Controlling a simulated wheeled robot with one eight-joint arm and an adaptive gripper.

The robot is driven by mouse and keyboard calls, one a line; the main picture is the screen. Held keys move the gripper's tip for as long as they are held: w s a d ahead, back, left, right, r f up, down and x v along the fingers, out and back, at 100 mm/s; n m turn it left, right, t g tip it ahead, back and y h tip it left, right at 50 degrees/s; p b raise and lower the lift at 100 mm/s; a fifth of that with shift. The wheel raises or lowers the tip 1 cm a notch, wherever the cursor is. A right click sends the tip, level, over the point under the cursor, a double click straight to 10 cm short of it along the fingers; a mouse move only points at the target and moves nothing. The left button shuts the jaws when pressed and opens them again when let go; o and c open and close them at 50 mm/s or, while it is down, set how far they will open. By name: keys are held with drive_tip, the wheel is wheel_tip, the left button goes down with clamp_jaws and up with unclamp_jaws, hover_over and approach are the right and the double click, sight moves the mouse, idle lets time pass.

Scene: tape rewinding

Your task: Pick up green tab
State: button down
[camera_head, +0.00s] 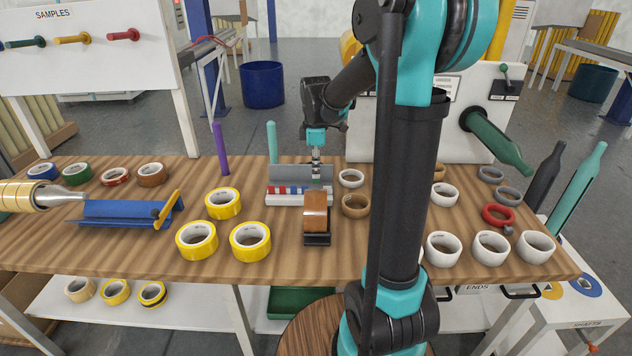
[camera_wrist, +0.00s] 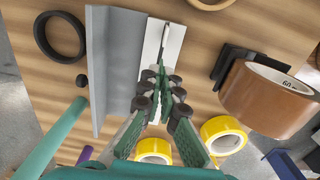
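The small white tab tray (camera_head: 300,199) sits mid-table in front of a grey angled plate (camera_head: 300,173). Blue, red and white tabs show along it. My gripper (camera_head: 317,175) points down over the tray's right part. In the wrist view, my gripper's (camera_wrist: 164,88) fingers nearly meet above the white tray (camera_wrist: 151,42). A thin green sliver, which looks like the green tab (camera_wrist: 171,70), shows at the fingertips. The fingers hide most of it, and I cannot tell if they grip it. Another thin dark edge (camera_wrist: 164,36) stands in the tray beyond.
A brown tape roll on a black holder (camera_head: 316,213) stands close in front of the tray. Several yellow rolls (camera_head: 250,241) lie to the left, and white rolls (camera_head: 443,248) to the right. A teal bottle-like post (camera_head: 272,142) stands behind left.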

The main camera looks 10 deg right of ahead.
wheel_tip(320, 180, up, 14)
idle(0.5)
drive_tip(key=shift+f, duration=0.1)
idle(0.4)
